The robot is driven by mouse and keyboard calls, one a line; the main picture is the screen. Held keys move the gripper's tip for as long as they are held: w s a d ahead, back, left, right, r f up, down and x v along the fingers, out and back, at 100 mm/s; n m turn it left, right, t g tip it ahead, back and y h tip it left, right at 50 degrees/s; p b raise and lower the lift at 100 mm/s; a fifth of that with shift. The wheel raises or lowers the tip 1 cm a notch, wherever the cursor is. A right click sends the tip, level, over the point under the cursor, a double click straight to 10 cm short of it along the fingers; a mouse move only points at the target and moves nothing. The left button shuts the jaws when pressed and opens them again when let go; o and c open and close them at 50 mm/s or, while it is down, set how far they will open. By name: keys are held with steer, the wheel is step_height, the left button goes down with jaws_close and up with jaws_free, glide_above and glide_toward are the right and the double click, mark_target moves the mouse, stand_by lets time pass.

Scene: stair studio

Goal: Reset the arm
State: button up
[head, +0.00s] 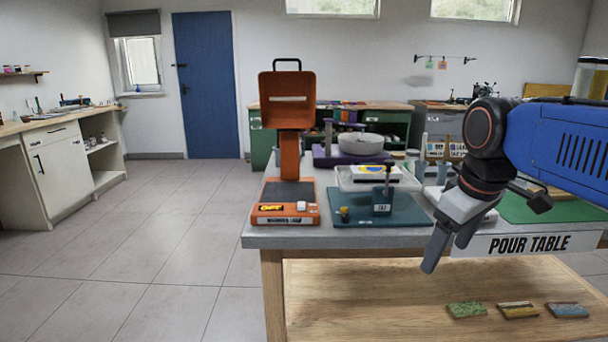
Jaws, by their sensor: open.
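My arm reaches in from the right edge of the head view, with a blue link and a dark wrist joint. My gripper (449,252) hangs from it, pointing down and slightly left. Its two grey fingers are apart, with nothing visible between them. It is in front of the near edge of the pour table (350,238), left of the table's "POUR TABLE" label. The fingertips hang below the level of the table top. Part of the table top behind the gripper and wrist is hidden.
On the table stand an orange device (289,165), a teal mat (350,212) with a small dark holder (382,200), a white tray (350,181) and a grey bowl (360,142). Several small slabs lie on the lower shelf (400,290). The floor (170,230) at left is clear.

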steer(key=s+d+f+m+t, duration=0.1)
steer(key=s+f+m, duration=0.5)
steer(key=s+f, duration=0.5)
step_height(320, 180, down, 4)
steer(key=shift+s+d+f+t, duration=0.1)
steer(key=shift+s+d+t, duration=0.05)
steer(key=shift+d+t, duration=0.15)
stand_by(1.2)
